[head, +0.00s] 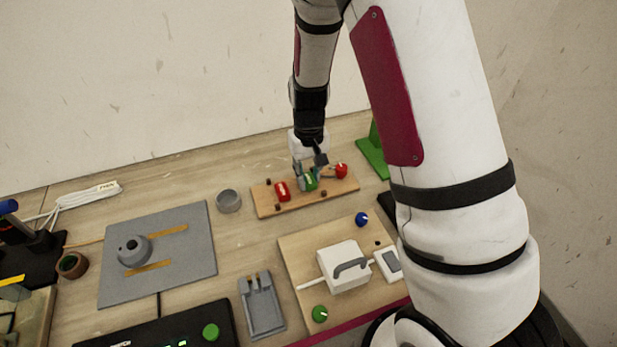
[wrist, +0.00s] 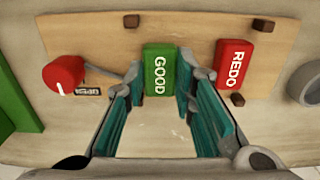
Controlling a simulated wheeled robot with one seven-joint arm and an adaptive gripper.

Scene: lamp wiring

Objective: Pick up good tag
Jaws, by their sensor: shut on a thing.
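The good tag (wrist: 159,70) is a green block with white "GOOD" lettering. In the wrist view it sits between the fingertips of my gripper (wrist: 157,84), which is shut on it. In the head view the green tag (head: 310,182) shows below my gripper (head: 309,170), over the wooden board (head: 268,207); I cannot tell whether it touches the board. The red "REDO" tag (wrist: 234,66) lies beside it on the same board and also shows in the head view (head: 282,191).
A red knob (wrist: 64,74) with a small label is on the board's other end. A grey ring (head: 228,201) stands left of the board. A wooden panel with a white box (head: 341,262) and blue and green knobs lies in front. A green stand (head: 371,157) is at the right.

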